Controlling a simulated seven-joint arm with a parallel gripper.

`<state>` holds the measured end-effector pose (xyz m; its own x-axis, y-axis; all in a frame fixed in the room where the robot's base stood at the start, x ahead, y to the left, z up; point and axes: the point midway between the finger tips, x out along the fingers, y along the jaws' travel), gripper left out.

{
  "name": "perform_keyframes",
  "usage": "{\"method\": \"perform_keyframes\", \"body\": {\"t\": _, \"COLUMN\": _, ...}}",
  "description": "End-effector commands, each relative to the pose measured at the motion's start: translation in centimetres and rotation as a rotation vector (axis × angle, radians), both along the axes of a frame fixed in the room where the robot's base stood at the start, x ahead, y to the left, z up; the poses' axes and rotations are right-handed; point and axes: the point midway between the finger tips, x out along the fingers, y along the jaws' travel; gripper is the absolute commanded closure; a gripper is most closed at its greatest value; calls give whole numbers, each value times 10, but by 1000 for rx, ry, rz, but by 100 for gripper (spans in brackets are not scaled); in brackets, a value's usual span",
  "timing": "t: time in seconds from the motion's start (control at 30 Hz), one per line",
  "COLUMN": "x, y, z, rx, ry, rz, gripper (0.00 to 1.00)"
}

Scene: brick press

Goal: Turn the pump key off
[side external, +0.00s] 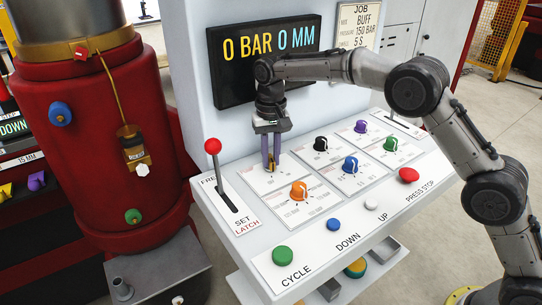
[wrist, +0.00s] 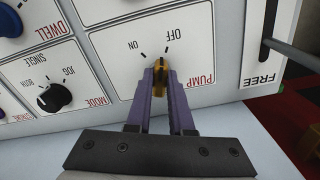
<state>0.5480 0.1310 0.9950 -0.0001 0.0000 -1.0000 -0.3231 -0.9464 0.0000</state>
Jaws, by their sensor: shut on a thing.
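The pump key (wrist: 159,66) is a small brass-coloured key on the white panel, under the PUMP label with its ON and OFF marks. In the wrist view my gripper (wrist: 159,82) has its two purple fingers on either side of the key, shut on it. The key's visible end points up toward the marks and looks nearer to the OFF tick than to the ON tick, but the fingers hide part of it. In the side external view my gripper (side external: 271,164) points down at the panel's upper left, and only a little of the key shows between its fingertips.
A red-knobbed lever (side external: 212,146) in the FREE/SET/LATCH slot stands left of my gripper. An orange knob (side external: 298,191) and a black knob (side external: 321,144) are close by on the right. The display (side external: 262,66) behind reads 0 BAR 0 MM. A green cycle button (side external: 283,256) is at the front.

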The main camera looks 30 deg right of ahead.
Motion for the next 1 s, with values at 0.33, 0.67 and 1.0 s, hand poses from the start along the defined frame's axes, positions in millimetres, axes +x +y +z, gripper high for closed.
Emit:
{"method": "perform_keyframes", "body": {"t": 0.33, "x": 0, "y": 0, "z": 0, "rx": -1, "ry": -1, "rz": -170, "gripper": 100}}
{"method": "perform_keyframes", "body": {"t": 0.67, "x": 0, "y": 0, "z": -1, "rx": -1, "ry": 0, "rz": -211, "gripper": 100}}
{"method": "perform_keyframes", "body": {"t": 1.0, "x": 0, "y": 0, "z": -1, "rx": -1, "ry": 0, "rz": -212, "gripper": 71}}
